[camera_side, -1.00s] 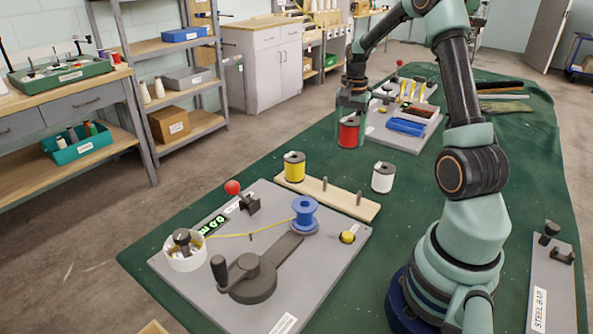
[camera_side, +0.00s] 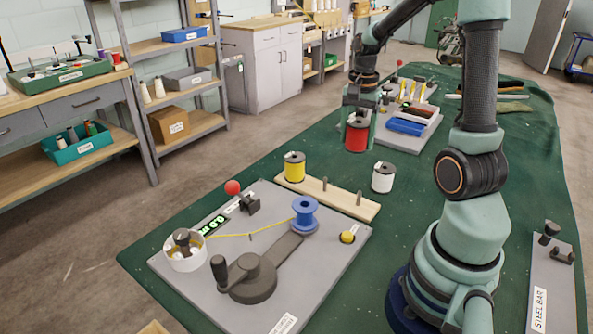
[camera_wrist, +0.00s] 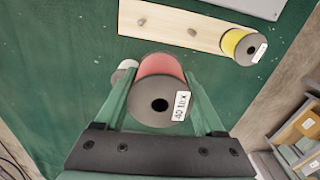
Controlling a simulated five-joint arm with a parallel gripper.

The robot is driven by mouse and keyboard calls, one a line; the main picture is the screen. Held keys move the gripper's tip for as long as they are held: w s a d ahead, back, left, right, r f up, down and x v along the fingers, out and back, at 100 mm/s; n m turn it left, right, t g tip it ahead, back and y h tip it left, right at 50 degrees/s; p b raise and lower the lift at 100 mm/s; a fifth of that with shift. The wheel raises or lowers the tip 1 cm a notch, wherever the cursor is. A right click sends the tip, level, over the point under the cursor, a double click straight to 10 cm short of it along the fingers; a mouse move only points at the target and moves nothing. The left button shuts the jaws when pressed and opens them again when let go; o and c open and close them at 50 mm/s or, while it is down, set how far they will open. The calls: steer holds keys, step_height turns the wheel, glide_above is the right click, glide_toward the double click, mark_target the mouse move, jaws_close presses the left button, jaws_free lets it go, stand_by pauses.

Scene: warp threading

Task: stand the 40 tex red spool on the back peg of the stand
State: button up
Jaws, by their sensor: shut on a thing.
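The red spool (camera_side: 356,136) is held upright between the fingers of my gripper (camera_side: 358,118), beyond the stand in the side view. In the wrist view my gripper (camera_wrist: 160,90) is shut on the red spool (camera_wrist: 161,68), whose dark end bears a "40 tex" label. The stand (camera_side: 345,201) is a pale wooden board, also in the wrist view (camera_wrist: 165,20). A yellow spool (camera_side: 294,167) is at its left end; two bare pegs (camera_side: 325,184) (camera_side: 358,199) stand along the rest. The red spool is apart from the stand. Its height above the mat is unclear.
A white spool (camera_side: 383,177) stands on the green mat just beyond the stand; in the wrist view the red spool partly hides it. A grey winding board (camera_side: 330,248) with a blue spool (camera_side: 305,215) lies on the near side. A tool tray (camera_side: 412,138) stands behind.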

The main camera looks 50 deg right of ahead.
glide_above(360, 192)
step_height(360, 192, down, 4)
steer(key=shift+w+d+r, duration=0.1)
steer(key=shift+f, duration=3.95)
steer(key=shift+f, duration=0.7)
steer(key=o, duration=1.4)
steer(key=shift+r, duration=0.1)
